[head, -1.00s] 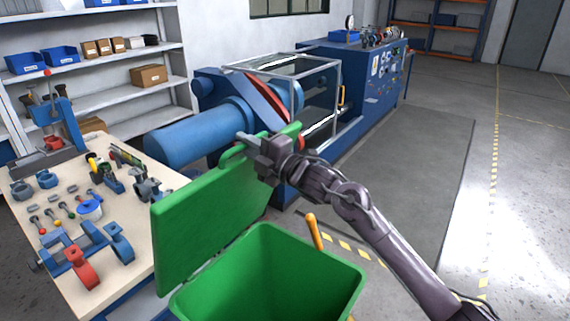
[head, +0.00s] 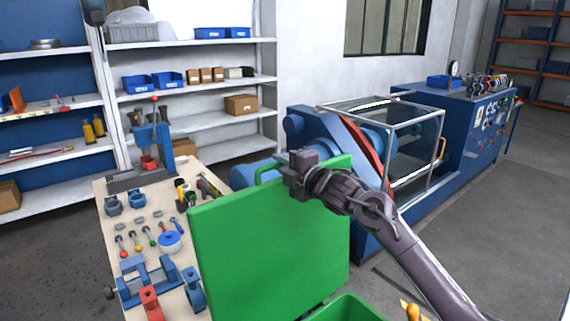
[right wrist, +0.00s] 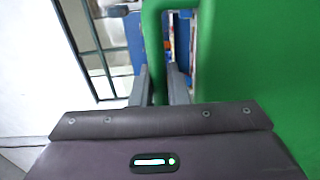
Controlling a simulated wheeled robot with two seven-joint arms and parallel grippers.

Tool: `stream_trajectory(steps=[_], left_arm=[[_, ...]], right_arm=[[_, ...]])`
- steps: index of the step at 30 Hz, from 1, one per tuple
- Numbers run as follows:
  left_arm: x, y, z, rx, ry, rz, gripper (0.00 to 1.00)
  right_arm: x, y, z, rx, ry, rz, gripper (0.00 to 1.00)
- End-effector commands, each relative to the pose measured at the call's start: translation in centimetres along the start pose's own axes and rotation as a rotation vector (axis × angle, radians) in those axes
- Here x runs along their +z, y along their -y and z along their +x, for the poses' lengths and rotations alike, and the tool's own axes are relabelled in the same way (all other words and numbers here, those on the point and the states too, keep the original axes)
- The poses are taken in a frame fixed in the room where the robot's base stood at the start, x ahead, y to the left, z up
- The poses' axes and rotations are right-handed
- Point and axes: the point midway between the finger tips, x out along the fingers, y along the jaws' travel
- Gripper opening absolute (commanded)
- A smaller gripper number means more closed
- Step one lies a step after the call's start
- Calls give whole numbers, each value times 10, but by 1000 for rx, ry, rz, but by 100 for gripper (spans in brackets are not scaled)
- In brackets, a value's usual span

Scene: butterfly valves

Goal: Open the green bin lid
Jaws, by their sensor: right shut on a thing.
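The green bin lid (head: 270,250) stands raised, close to upright, in the head view. The green bin (head: 345,309) below it shows only its rim at the bottom edge. My right gripper (head: 282,172) is at the lid's top edge, shut on the lid's green handle (head: 262,166). In the right wrist view the handle (right wrist: 152,50) runs down between the two fingers (right wrist: 160,85), and the lid (right wrist: 255,60) fills the right side. The held part of the handle is mostly hidden. My left gripper is not in view.
A workbench (head: 115,235) with tools and clamps stands left of the lid. A blue machine with a clear guard (head: 415,145) is behind and right of it. Shelves (head: 195,97) line the back wall. The floor at the right (head: 510,220) is clear.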

Motion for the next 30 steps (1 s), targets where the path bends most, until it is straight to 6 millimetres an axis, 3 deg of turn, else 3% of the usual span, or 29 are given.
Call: stream_trajectory(steps=[10,11,12,23,30], left_arm=[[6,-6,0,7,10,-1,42],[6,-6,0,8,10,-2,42],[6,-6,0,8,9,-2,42],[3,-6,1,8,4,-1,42],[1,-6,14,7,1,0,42]], right_arm=[[1,0,0,1,2,1,0],[1,0,0,1,2,0,18],[1,0,0,1,2,1,20],[0,0,-1,1,1,0,20],[1,4,-23,1,1,-1,20]])
